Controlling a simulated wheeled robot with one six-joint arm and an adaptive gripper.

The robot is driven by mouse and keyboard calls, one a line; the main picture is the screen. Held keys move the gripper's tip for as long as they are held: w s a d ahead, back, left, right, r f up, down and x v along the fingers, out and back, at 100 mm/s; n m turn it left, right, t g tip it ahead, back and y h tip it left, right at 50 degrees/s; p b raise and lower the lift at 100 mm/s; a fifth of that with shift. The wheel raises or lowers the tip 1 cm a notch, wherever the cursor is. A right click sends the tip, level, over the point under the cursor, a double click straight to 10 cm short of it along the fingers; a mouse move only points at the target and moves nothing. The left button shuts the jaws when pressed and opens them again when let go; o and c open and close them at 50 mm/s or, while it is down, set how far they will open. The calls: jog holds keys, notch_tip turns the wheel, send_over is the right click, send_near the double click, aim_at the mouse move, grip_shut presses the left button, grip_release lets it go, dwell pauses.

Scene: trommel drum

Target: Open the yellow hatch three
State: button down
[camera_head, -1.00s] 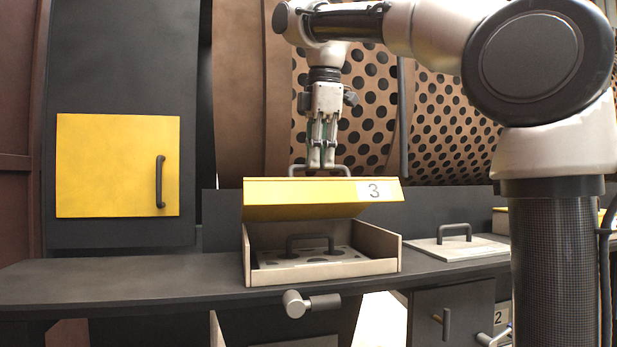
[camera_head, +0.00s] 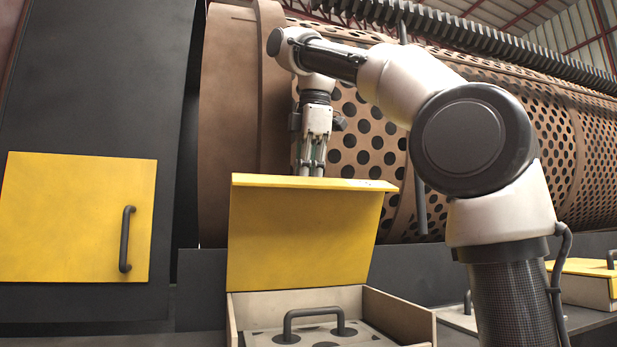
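The yellow hatch three (camera_head: 298,238) stands raised at the back of its pale box (camera_head: 400,314), its yellow face toward the camera. The box is open at the front and top. Inside it lies a perforated plate with a dark handle (camera_head: 314,314). My gripper (camera_head: 310,170) points down behind the hatch's upper edge. Its fingertips and the hatch's own handle are hidden behind the lid, so I cannot see whether they touch or whether the fingers are closed on it.
A yellow door (camera_head: 75,218) with a dark handle is on the dark cabinet at left. The large perforated drum (camera_head: 365,135) stands behind the hatch. Another yellow-lidded box (camera_head: 585,285) is at right, partly behind my arm.

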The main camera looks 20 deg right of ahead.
jog(key=shift+w+a+f+g, duration=0.15)
jog(key=shift+w+f, duration=0.1)
jog(key=shift+f, duration=0.2)
jog(key=shift+w+a+f+g, duration=0.15)
jog(key=shift+w+f, duration=0.1)
jog(key=shift+f, duration=0.15)
jog(key=c, duration=1.9)
grip_release()
jog(key=shift+d, duration=0.15)
jog(key=o, duration=0.3)
jog(key=shift+w+d+f, duration=0.2)
jog(key=shift+w, duration=0.2)
jog(key=shift+o, duration=0.6)
jog(key=shift+w, duration=0.25)
jog(key=shift+s+r, duration=0.15)
jog(key=shift+s, duration=0.2)
